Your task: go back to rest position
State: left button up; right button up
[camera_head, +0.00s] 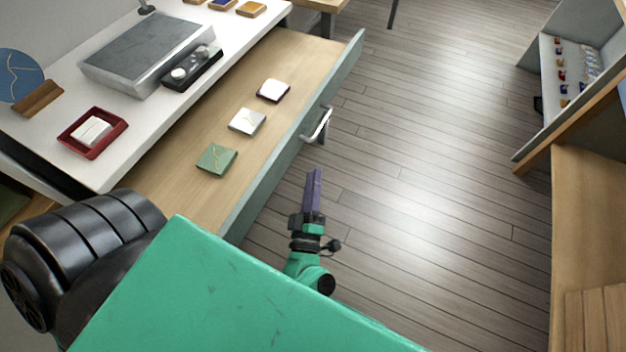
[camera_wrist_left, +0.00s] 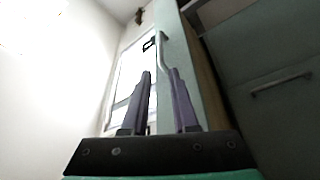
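My left gripper (camera_head: 313,187) is in front of the open drawer (camera_head: 345,62), above the wooden floor. Its purple fingers point toward the drawer handle (camera_head: 318,124), with a small gap to it in the head view. In the left wrist view my left gripper (camera_wrist_left: 162,75) has its two fingers apart with nothing between them. The handle (camera_wrist_left: 163,50) rises just beyond the fingertips there. My right gripper is not in view.
The drawer holds a green tile (camera_head: 217,159) with a gold seam, a pale tile (camera_head: 247,122) and a white dark-edged tile (camera_head: 273,90). The white worktop (camera_head: 110,172) carries a red tray (camera_head: 68,133) and a grey box (camera_head: 150,50). Floor to the right (camera_head: 440,200) is free.

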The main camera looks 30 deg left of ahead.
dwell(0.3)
pick_arm(q)
jog(key=s+d+f+m+g+h+p, duration=0.2)
jog(key=f+m+g+h+p, duration=0.1)
jog(key=f+m+h, duration=0.4)
jog(key=s+d+f+m+g+h+p, duration=0.1)
jog(key=d+f+m+g+h+p, duration=0.3)
jog(key=f, duration=0.6)
jog(key=s+a+f+m+g+y+p, duration=0.2)
jog(key=s+a+f+g, duration=0.3)
jog(key=s, duration=0.6)
jog(key=s+a+f+m+g+y+p, duration=0.1)
jog(key=s+a+f+m+g+y, duration=0.1)
jog(key=s+a+f+m+g, duration=0.3)
jog(key=s+a+f+g, duration=0.1)
jog(key=s+a+f, duration=0.2)
jog(key=s+a, duration=0.2)
jog(key=shift+s+a+f+p, duration=0.25)
jog(key=shift+s+a+p, duration=0.1)
jog(key=shift+s, duration=0.45)
jog(key=shift+d, duration=0.1)
